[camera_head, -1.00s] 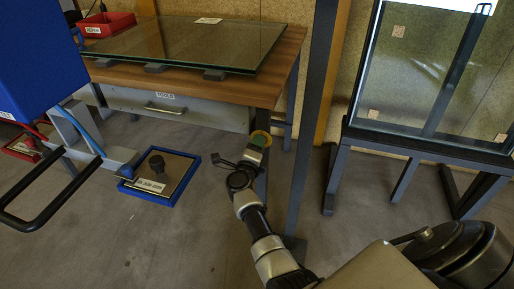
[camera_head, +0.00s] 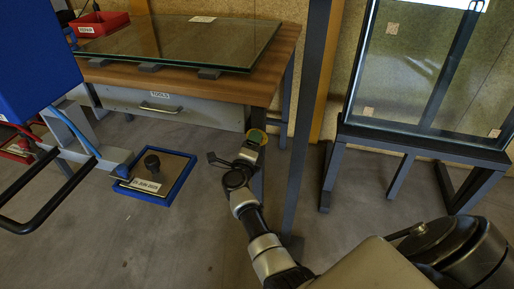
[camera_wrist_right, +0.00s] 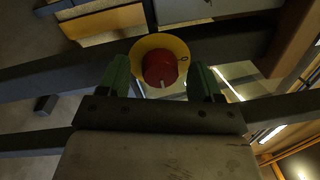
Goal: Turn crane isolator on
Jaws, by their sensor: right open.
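The crane isolator is a red rotary knob (camera_wrist_right: 161,72) on a round yellow plate, seen ahead in the right wrist view. A pale mark on the knob points down in that view. In the head view only the yellow plate (camera_head: 257,135) shows, on the dark post near the table's front right corner. My right gripper (camera_wrist_right: 160,66) is open, with its green fingers to the left and right of the knob. I cannot tell whether they touch it. In the head view my right gripper (camera_head: 251,147) is right at the plate. My left gripper is not in view.
A wooden table (camera_head: 262,85) bears a glass pane (camera_head: 185,40) and a red bin (camera_head: 98,24). A blue lifting device with a black handle (camera_head: 40,222) hangs at the left. A blue-edged pad (camera_head: 165,178) is below. A dark rack (camera_head: 425,143) holds glass at the right.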

